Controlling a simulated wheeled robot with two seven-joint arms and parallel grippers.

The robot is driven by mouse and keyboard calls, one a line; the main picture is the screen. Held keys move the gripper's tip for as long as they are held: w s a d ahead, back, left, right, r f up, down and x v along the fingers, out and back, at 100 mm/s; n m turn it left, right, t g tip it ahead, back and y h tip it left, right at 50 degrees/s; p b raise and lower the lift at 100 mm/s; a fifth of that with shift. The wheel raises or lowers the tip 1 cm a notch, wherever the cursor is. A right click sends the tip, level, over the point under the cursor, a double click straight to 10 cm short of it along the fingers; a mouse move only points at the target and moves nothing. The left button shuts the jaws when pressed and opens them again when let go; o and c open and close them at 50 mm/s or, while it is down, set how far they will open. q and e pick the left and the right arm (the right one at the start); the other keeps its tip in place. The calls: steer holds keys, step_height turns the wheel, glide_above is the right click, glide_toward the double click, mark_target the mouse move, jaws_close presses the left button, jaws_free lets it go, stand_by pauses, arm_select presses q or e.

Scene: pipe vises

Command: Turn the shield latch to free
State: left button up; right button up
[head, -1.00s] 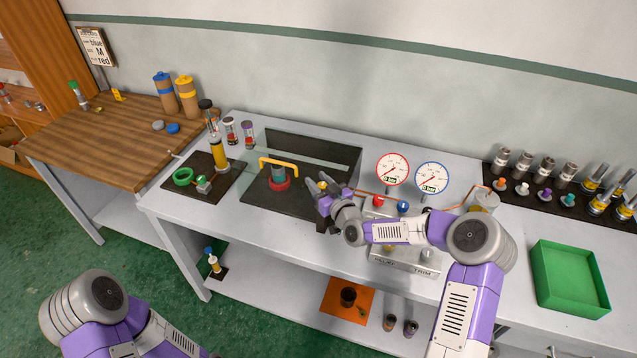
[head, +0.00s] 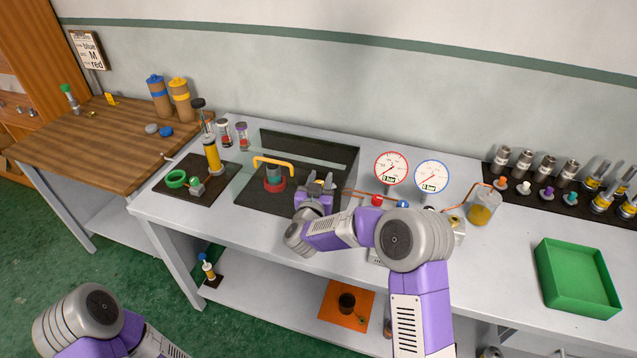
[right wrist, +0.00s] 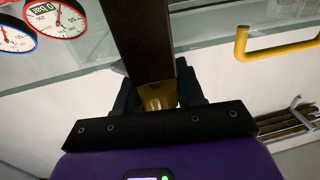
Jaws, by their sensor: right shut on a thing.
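The clear shield (head: 243,178) stands over a dark base on the bench, with a yellow bar handle (head: 273,161); the handle also shows in the right wrist view (right wrist: 241,45). Inside sits a red-ringed vise (head: 274,183) with a grey-green part. My right gripper (head: 322,183) is at the shield's right front edge. In the right wrist view its dark fingers (right wrist: 158,97) are shut on a small yellow piece, which looks like the shield latch (right wrist: 155,104). The fingers hide most of it, so its angle cannot be told. My left gripper is out of view.
Two gauges, red-rimmed (head: 391,168) and blue-rimmed (head: 432,176), stand right of the shield, with a copper pipe between. A yellow pump and green ring (head: 176,179) are at left. A green tray (head: 577,279) lies at far right.

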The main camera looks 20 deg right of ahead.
steer(key=m+g+h, duration=0.2)
steer(key=m+g+h+p, duration=0.1)
steer(key=m+g+h, duration=0.1)
steer(key=h, duration=0.1)
steer(key=shift+s+d+m+h, duration=0.2)
steer(key=shift+m+h, duration=0.1)
steer(key=shift+s+d+m+g+h+p, duration=0.1)
steer(key=shift+s+m+g+h+p, duration=0.1)
steer(key=shift+m+g+h, duration=0.65)
steer(key=shift+s+d+m+g+h+p, duration=0.1)
steer(key=shift+m+g+h+p, duration=0.35)
steer(key=shift+g, duration=0.85)
steer(key=shift+s+d+m+g+h, duration=0.1)
steer(key=shift+m+g+h, duration=0.3)
steer(key=shift+m+g, duration=0.6)
steer(key=shift+g, duration=0.35)
steer(key=o, duration=0.9)
steer(key=shift+o, duration=0.2)
steer(key=v, duration=0.7)
steer(key=shift+a, duration=0.3)
